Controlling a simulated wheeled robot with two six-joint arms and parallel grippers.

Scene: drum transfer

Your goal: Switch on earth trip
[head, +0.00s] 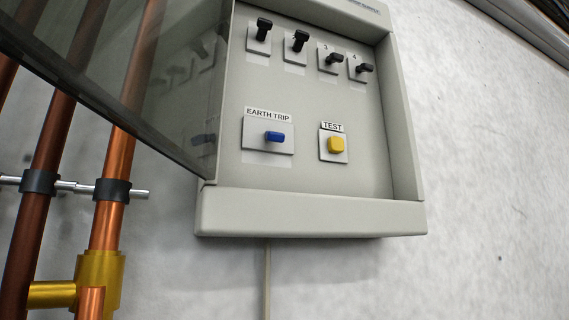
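The earth trip switch is a blue toggle (275,137) on a light grey plate in the head view, under a label reading EARTH TRIP. The toggle lies sideways, pointing right; I cannot tell from this whether it is on or off. It sits in the lower left of a grey electrical box (310,212) on the wall. The box's dark see-through cover (150,85) stands swung open to the left. Neither of my grippers is in view.
A yellow TEST button (336,145) sits right of the blue toggle. Several black switches (300,40) line the row above; the left two stand up, the right two lie sideways. Copper pipes (108,220) run at the left. The wall (490,200) to the right is clear.

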